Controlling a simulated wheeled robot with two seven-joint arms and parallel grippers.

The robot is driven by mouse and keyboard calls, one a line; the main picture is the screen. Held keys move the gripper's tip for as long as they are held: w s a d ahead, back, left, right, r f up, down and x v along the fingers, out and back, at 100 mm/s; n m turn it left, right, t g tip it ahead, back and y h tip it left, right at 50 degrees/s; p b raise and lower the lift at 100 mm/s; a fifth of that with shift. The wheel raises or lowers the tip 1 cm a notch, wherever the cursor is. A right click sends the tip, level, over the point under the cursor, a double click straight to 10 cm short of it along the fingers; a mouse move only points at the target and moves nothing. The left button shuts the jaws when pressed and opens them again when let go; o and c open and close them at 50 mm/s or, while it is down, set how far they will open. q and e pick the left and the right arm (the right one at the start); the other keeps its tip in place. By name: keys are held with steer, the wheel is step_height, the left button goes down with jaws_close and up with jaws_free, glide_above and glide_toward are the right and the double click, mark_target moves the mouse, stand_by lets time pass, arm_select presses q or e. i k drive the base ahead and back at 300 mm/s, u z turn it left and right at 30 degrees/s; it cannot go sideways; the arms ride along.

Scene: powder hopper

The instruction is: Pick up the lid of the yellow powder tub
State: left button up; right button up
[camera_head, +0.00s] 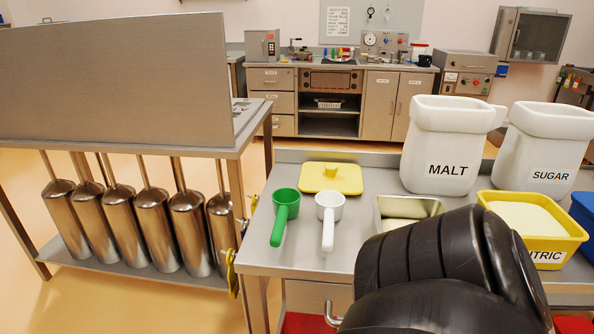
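The yellow lid (345,183) lies flat on the steel table, with a small knob on top. The yellow powder tub (548,241) stands open at the right of the table, with white powder in it. Its label is partly covered and reads "TRIC". A large black arm part of mine fills the lower right and hides the tub's lower left side and part of the table. Neither of my grippers shows in this view.
A green scoop (284,209) and a white scoop (329,212) lie in front of the lid. A metal tray (383,211) sits right of them. White MALT (436,138) and SUGAR (540,141) containers stand behind. A blue tub (583,214) is at the right edge.

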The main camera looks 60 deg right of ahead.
mark_target(346, 179)
steer(key=i, duration=2.1)
steer(key=z, duration=2.15)
